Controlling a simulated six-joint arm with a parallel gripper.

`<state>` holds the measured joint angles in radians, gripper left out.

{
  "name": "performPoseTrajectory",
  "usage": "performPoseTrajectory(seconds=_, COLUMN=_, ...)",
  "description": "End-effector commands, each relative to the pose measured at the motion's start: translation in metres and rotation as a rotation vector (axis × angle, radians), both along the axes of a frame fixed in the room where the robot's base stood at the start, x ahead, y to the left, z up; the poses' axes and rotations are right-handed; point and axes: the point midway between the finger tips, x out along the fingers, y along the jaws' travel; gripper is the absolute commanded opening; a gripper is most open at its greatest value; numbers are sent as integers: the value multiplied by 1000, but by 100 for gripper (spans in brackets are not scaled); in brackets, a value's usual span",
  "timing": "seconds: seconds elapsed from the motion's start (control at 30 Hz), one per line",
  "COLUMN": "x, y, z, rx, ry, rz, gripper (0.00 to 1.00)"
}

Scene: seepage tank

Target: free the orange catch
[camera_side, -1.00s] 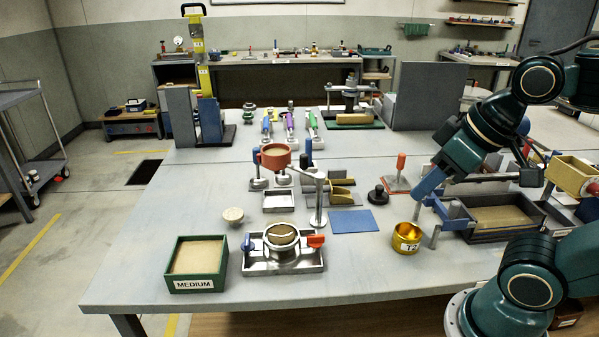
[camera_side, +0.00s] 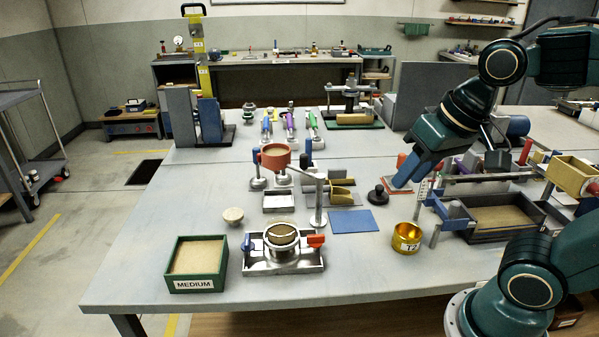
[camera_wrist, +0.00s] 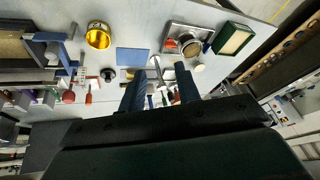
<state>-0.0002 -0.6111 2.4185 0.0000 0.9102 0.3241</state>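The orange catch (camera_side: 316,240) is on the right side of a metal clamp tray (camera_side: 262,265) near the front of the bench. A blue catch (camera_side: 247,243) is on the tray's left side. Between them sits a round ring holding a tan disc (camera_side: 282,235). The tray also shows small at the top of the wrist view (camera_wrist: 176,32), with the orange catch (camera_wrist: 170,43) at its edge. My gripper (camera_side: 404,178) is right of and well above the tray, touching nothing. Its two blue fingers are apart with nothing between them in the wrist view (camera_wrist: 160,82).
A red-orange cup on a post (camera_side: 276,156) stands behind the tray. A green MEDIUM box (camera_side: 197,283) is to its left. A blue mat (camera_side: 353,220), a black knob (camera_side: 378,195) and a gold T2 cup (camera_side: 406,238) lie to the right. The front bench strip is clear.

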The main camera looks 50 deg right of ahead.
Motion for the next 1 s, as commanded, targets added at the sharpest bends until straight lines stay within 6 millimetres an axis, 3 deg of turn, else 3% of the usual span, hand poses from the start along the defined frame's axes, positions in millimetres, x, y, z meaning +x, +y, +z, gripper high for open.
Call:
performPoseTrajectory(seconds=0.47, x=66, y=0, z=-8, rx=234, ry=143, rz=-640, gripper=33)
performPoseTrajectory(seconds=1.0, x=141, y=0, z=-47, rx=389, ry=253, rz=-1410, gripper=33)
